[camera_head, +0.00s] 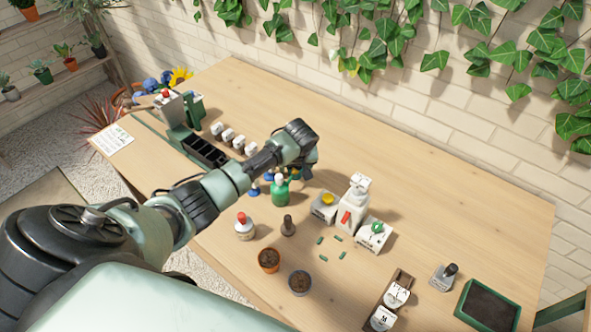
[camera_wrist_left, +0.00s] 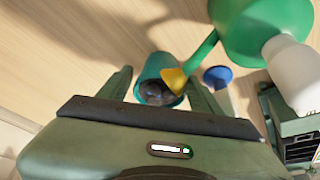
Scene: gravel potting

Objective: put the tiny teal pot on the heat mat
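The tiny teal pot (camera_wrist_left: 153,88) shows in the left wrist view, with dark contents inside. It sits between the two fingers of my left gripper (camera_wrist_left: 160,92), which are apart with small gaps beside the pot. In the head view my left gripper (camera_head: 308,165) is over the middle of the table, and the arm and wrist hide the pot there. A dark flat panel with a green rim (camera_head: 463,313) lies at the table's right front; it looks like the heat mat, but I cannot be sure. My right gripper is not in view.
A green bottle (camera_head: 280,192) stands close to my left gripper. A red-capped bottle (camera_head: 244,230), two small soil pots (camera_head: 269,261) and several labelled blocks (camera_head: 373,237) stand in front and to the right. The table's back right is clear.

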